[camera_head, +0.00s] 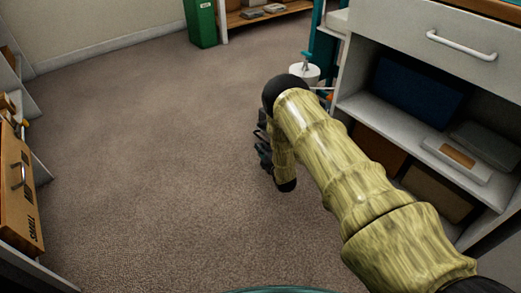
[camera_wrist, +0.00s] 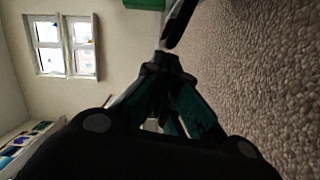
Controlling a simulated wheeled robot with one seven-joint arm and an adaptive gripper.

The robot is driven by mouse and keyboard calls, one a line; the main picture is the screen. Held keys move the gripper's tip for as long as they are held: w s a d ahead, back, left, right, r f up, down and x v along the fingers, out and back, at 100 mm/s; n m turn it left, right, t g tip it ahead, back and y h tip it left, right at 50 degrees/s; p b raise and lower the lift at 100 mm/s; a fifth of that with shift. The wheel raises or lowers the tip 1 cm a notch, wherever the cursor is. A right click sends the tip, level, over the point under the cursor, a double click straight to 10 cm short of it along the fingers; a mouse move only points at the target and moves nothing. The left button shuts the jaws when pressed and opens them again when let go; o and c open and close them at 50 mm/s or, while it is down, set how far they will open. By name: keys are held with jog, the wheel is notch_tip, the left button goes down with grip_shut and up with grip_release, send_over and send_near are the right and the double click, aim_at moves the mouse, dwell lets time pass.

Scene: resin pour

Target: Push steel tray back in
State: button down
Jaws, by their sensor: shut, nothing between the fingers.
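I cannot make out a steel tray in either view. My gripper (camera_head: 264,147) hangs above the carpet in the head view, partly hidden behind my arm. In the wrist view my gripper (camera_wrist: 163,58) is shut with nothing between its fingers. It is apart from the furniture in view.
At right stands a white cabinet (camera_head: 345,60) with a closed drawer (camera_head: 425,35) above a loaded open shelf. A green bin (camera_head: 200,22) stands at the back. The middle carpet (camera_head: 150,140) is clear.

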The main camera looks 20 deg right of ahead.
jog(key=shift+d, duration=0.1)
jog(key=w+d, duration=0.1)
jog(key=d, duration=0.3)
jog(key=w+d, duration=0.2)
jog(key=d, duration=0.2)
jog(key=w+d+b, duration=0.1)
jog(key=d, duration=0.3)
jog(key=shift+w+d, duration=0.15)
jog(key=shift+w, duration=0.15)
jog(key=shift+w+d, duration=0.1)
jog(key=shift+d, duration=0.35)
jog(key=shift+r, duration=0.1)
jog(key=a+p, duration=0.1)
jog(key=s+a, duration=0.1)
jog(key=a+r+p, duration=0.1)
jog(key=a, duration=0.1)
jog(key=shift+s+a+p, duration=0.1)
jog(key=shift+s+p, duration=0.05)
jog(key=shift+p, duration=0.2)
jog(key=s+d+p, duration=0.1)
jog(key=s+p, duration=0.3)
jog(key=s, duration=0.6)
jog(key=shift+s, duration=0.1)
